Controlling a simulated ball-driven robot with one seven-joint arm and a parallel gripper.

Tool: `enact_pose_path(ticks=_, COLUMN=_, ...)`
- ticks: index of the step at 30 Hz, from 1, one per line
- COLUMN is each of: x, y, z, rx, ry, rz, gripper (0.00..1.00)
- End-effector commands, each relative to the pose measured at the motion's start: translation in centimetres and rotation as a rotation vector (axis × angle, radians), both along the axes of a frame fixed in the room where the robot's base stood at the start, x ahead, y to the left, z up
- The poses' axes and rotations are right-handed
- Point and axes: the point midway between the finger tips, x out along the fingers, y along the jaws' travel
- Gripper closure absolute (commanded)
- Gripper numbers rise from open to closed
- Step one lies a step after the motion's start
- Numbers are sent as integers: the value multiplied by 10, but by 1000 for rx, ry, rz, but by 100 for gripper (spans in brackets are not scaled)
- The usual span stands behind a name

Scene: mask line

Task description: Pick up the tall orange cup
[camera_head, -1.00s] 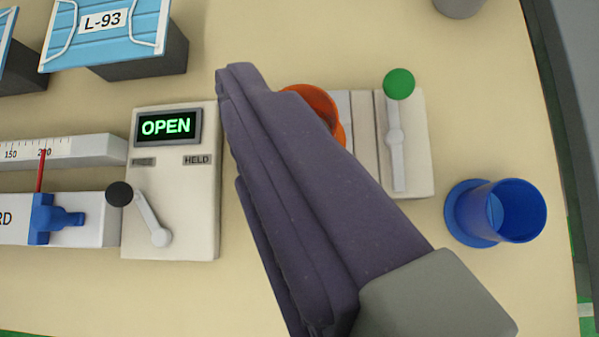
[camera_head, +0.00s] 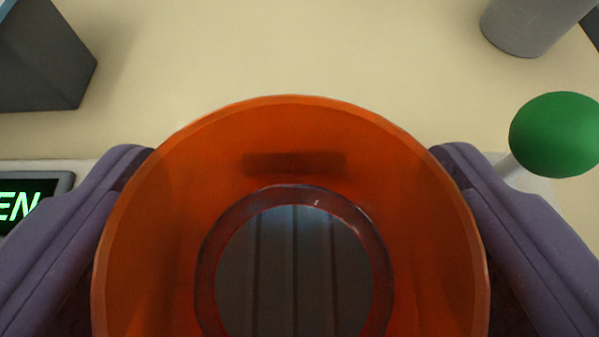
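The orange cup (camera_head: 300,135) fills the lower middle of the view, and I look down into its open mouth. Its lower edge is cut off by the frame. A round base ring shows inside, with grey stripes seen within it. My gripper (camera_head: 295,165) has its two purple fingers spread, one on each side of the cup. The rim overlaps parts of the fingers, and both lie very close to the wall. I cannot tell whether they press on it.
A green knob (camera_head: 556,135) on a lever stands close to the right finger. A lit sign (camera_head: 28,201) is by the left finger. A dark block (camera_head: 40,60) and a grey cup-like object (camera_head: 528,25) are at the back. The beige surface between them is clear.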

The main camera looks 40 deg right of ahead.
Motion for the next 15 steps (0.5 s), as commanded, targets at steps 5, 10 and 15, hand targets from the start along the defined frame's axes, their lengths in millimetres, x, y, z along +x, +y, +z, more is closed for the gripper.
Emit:
enact_pose_path(ticks=5, x=8, y=-5, z=-5, rx=1, ry=1, rz=0, gripper=16)
enact_pose_path(ticks=10, x=8, y=-5, z=-4, rx=1, ry=1, rz=0, gripper=30)
enact_pose_path(ticks=15, x=8, y=-5, z=-4, rx=1, ry=1, rz=1, gripper=69)
